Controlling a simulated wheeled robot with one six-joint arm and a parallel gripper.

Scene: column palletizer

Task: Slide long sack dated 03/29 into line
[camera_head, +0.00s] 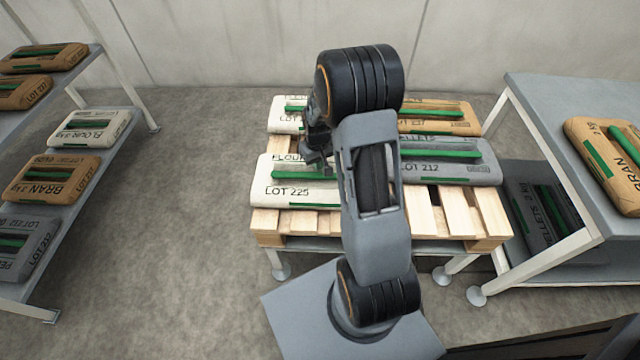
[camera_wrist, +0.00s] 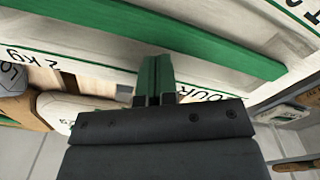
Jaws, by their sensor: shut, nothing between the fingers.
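No date 03/29 is legible on any sack. A white flour sack marked LOT 225 (camera_head: 295,192) lies at the front left of the pallet (camera_head: 465,218), with a green strip along its top. My gripper (camera_head: 319,168) is shut and empty at this sack, by its upper side; contact is unclear. In the wrist view, the shut fingers (camera_wrist: 155,82) point at a white sack (camera_wrist: 215,75) with a green strip and flour lettering. A grey pellets sack marked LOT 212 (camera_head: 450,172) lies at the front right, partly hidden by my arm.
Behind on the pallet lie a white sack (camera_head: 287,127) and a brown sack (camera_head: 440,128). A left shelf (camera_head: 82,82) holds several sacks. A right table (camera_head: 560,100) holds a brown sack (camera_head: 597,150), with a grey sack (camera_head: 540,225) below. Bare slats show along the pallet's front.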

